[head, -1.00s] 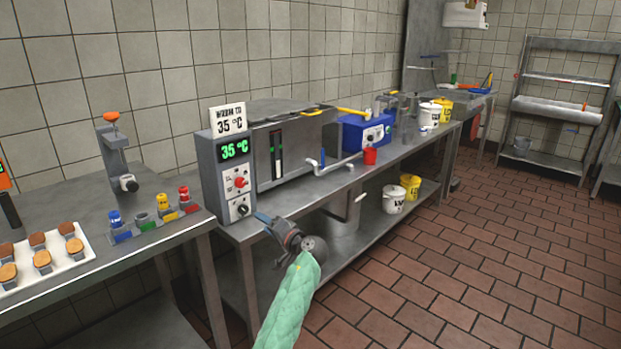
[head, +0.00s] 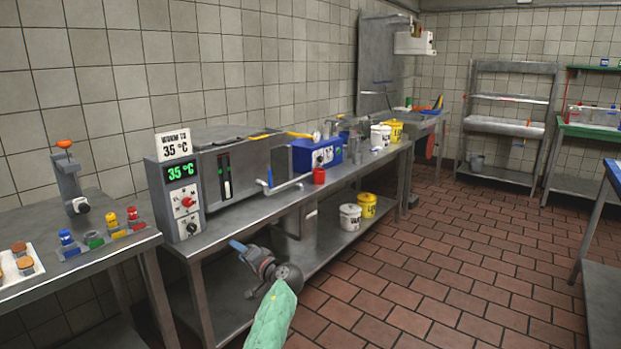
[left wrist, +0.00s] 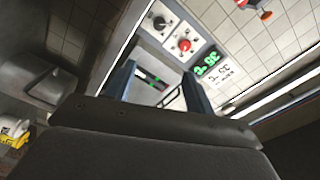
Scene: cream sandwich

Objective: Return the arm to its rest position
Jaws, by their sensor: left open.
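My left gripper (head: 238,246) shows in the head view at the end of my green-sleeved arm. It is open and appears empty, in front of the steel bench's front edge. The grey machine's control box (head: 172,195) stands on the bench up and to the left, with a green 35 °C display. In the left wrist view, the two blue fingers of the left gripper (left wrist: 157,84) are spread apart. The control box (left wrist: 182,40) and its red knob lie beyond them. My right gripper is not in view.
A side table with a white tray (head: 10,262) is at left. A blue-edged table (head: 612,180) is at right. The tiled floor between is open.

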